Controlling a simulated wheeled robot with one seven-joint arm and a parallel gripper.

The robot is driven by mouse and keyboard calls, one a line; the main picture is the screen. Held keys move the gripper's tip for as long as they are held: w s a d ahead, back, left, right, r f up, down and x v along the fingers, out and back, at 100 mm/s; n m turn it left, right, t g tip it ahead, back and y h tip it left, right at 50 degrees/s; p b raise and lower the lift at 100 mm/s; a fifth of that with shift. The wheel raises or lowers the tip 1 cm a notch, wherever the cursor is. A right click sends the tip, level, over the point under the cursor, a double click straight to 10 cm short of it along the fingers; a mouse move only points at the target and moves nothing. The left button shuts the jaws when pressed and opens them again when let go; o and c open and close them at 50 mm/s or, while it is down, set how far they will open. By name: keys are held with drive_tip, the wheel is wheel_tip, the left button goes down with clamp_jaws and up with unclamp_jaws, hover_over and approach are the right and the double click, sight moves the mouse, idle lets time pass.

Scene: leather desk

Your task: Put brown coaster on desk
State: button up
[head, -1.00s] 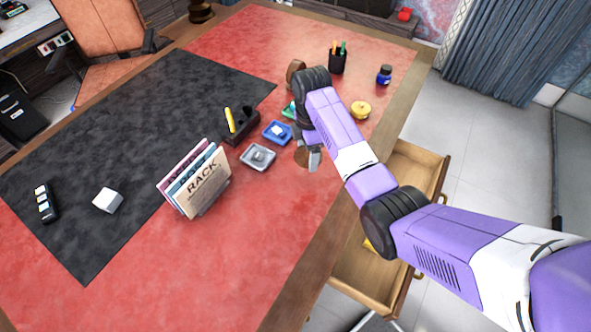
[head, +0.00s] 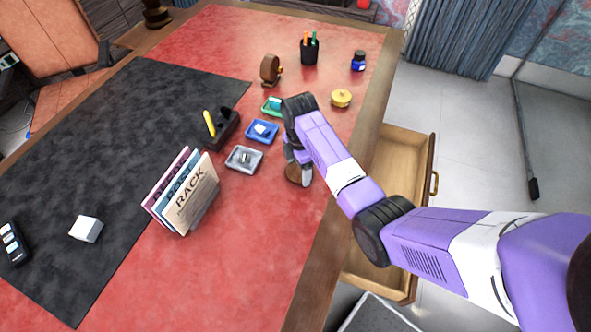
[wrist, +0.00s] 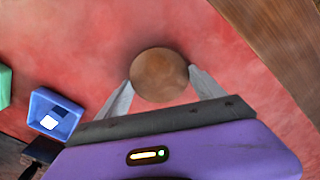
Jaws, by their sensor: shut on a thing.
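The brown coaster (head: 293,175) is a round, wood-coloured disc, partly hidden behind a finger in the head view. In the wrist view the coaster (wrist: 159,74) shows its round face between the two fingertips. My gripper (head: 298,172) is shut on it, with a finger at either side; it also shows in the wrist view (wrist: 161,84). The coaster is over the red leather desk (head: 250,235), near its right wooden edge, low down. I cannot tell whether it touches the surface.
Small grey (head: 244,159), blue (head: 262,131) and green (head: 271,106) trays stand left of my gripper. A file rack (head: 182,192) is further left. A yellow round object (head: 341,98) lies behind. An open drawer (head: 415,160) is at right. The red front area is clear.

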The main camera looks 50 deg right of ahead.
sight(298, 171)
drive_tip(key=o, duration=1.4)
drive_tip(key=shift+f, duration=0.1)
drive_tip(key=shift+c, duration=0.2)
wheel_tip(298, 171, up, 12)
